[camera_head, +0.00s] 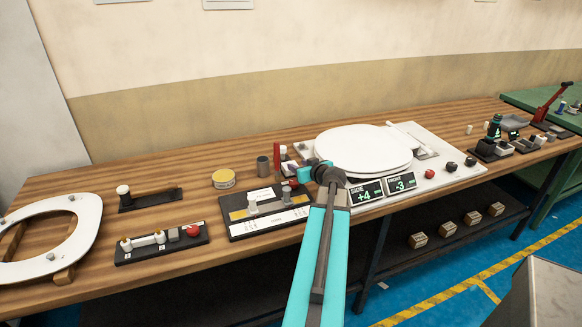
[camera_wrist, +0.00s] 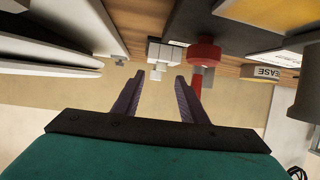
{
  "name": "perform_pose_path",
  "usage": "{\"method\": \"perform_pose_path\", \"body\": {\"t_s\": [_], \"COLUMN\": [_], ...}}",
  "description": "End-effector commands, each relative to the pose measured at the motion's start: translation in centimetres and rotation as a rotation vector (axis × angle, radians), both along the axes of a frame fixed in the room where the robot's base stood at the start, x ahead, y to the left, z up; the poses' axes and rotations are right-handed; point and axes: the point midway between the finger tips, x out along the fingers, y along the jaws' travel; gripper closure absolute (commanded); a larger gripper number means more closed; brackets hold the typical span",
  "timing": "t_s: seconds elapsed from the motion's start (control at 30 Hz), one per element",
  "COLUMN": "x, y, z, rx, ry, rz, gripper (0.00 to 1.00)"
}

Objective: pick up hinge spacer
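My gripper (camera_wrist: 158,78) is open, with a clear gap between its two dark fingers and nothing held. In the head view its teal end (camera_head: 306,173) is by the left edge of the white seat station. A small white stepped piece (camera_wrist: 164,56) shows beyond and between the fingertips in the wrist view, apart from them. It may be the hinge spacer, but I cannot tell for sure. In the head view a small white piece (camera_head: 283,152) stands beside a red upright lever (camera_head: 277,158); the lever also shows in the wrist view (camera_wrist: 203,58).
The white round lid (camera_head: 362,145) and two displays (camera_head: 366,192) are on the right.

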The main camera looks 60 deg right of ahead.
Motion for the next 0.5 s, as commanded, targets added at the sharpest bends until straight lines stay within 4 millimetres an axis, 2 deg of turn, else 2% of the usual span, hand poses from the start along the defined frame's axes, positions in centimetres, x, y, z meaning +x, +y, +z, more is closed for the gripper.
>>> {"method": "perform_pose_path", "body": {"t_s": [0.33,0.5], "x": [0.09,0.93], "y": [-0.09,-0.61], "z": [0.0,-0.14], "rx": [0.0,0.001], "ry": [0.0,0.0], "rz": [0.0,0.0], "gripper": [0.61,0.61]}}
